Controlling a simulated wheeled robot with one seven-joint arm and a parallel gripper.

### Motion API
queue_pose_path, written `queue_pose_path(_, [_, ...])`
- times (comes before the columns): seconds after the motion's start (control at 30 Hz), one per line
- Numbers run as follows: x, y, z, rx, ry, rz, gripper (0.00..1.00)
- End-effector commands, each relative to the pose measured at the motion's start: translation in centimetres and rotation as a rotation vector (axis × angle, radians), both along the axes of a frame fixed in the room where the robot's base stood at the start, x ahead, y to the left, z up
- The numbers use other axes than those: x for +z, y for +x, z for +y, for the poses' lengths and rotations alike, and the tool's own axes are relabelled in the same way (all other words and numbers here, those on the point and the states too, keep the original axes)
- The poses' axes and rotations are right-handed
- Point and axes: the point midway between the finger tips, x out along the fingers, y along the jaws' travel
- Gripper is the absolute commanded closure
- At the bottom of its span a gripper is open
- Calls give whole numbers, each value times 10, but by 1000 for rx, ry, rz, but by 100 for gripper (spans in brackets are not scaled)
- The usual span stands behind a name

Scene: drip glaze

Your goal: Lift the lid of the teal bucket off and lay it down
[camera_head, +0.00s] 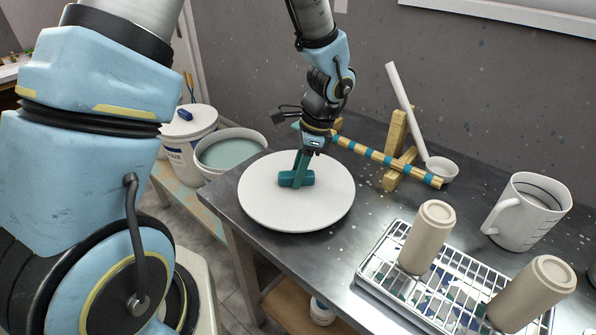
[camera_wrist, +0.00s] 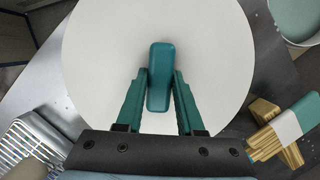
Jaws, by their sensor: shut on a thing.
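The lid (camera_head: 325,200) is a white disc with a teal bar handle (camera_head: 296,179). It is level over the left part of the metal table; I cannot tell whether it touches the top. My gripper (camera_head: 303,166) points down and is shut on the handle. In the wrist view the two teal fingers flank the handle (camera_wrist: 160,85), with the white lid (camera_wrist: 215,50) filling the middle. The bucket (camera_head: 234,164) stands open left of the table, with pale teal glaze in it. Its rim also shows at the top right of the wrist view (camera_wrist: 284,30).
A second white bucket (camera_head: 186,150) with a blue-handled lid stands behind the open one. On the table (camera_head: 327,254) are a wire rack (camera_head: 375,274) with beige cups, a white jug (camera_head: 527,212), and a striped stick (camera_head: 385,158) on wooden blocks near a white ladle (camera_head: 442,169).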

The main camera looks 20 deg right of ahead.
Motion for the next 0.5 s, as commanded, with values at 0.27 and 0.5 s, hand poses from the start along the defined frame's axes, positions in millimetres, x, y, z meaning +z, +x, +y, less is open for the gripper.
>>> queue_pose_path(0.27, [-5,0,0,0,0,0,100])
queue_pose_path(0.5, [-10,0,0,0,0,0,100])
